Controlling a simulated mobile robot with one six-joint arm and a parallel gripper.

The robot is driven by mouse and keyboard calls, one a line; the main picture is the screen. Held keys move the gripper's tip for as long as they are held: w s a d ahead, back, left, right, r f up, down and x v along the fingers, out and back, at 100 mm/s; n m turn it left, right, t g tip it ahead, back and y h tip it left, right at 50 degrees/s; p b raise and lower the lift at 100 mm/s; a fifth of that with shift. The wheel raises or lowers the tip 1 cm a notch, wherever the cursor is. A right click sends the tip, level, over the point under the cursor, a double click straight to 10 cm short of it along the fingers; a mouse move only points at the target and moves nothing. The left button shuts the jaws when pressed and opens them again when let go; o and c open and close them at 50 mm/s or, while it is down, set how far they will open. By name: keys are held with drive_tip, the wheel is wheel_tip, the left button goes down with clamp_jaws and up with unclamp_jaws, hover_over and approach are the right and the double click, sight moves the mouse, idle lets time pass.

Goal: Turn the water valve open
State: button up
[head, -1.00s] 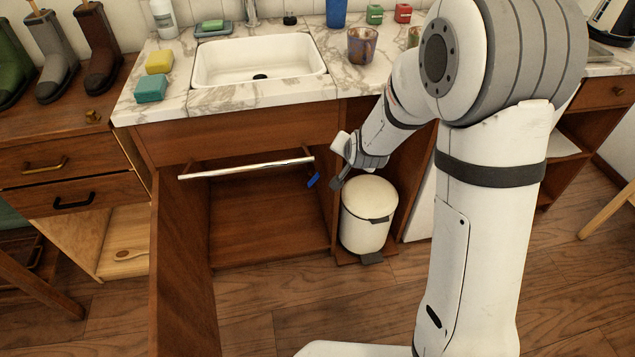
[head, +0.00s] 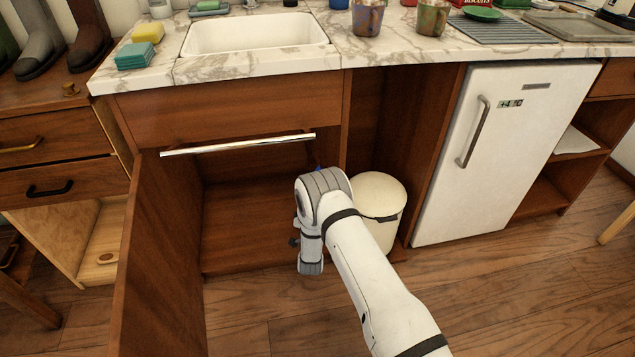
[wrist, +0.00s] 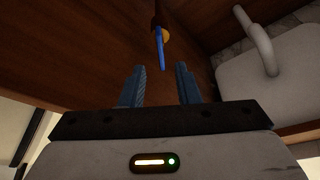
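The water valve has a blue lever handle (wrist: 160,48) with a brass-coloured part behind it, against the brown wood inside the open sink cabinet. In the head view only a small bit of blue (head: 317,167) shows above my arm. My gripper (wrist: 160,67) is open and empty in the wrist view, with one finger on each side of the handle's line. The handle's end appears in the gap at fingertip level; I cannot tell how far beyond the tips it is. In the head view my arm hides most of the gripper and the valve.
The cabinet door (head: 160,260) stands open at left. A metal bar (head: 238,144) crosses the cabinet's upper front. A white bin (head: 379,205) stands right of the opening, close to my arm. A white fridge (head: 490,150) is farther right. A grey pipe (wrist: 258,40) shows in the wrist view.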

drive_tip(key=b+x, duration=0.2)
drive_tip(key=x, duration=0.5)
drive_tip(key=shift+w+b, duration=0.25)
drive_tip(key=shift+b, duration=0.05)
drive_tip(key=shift+r, duration=0.1)
drive_tip(key=shift+c, duration=0.3)
clamp_jaws()
drive_tip(key=shift+d+m, duration=0.15)
drive_tip(key=shift+m, duration=0.15)
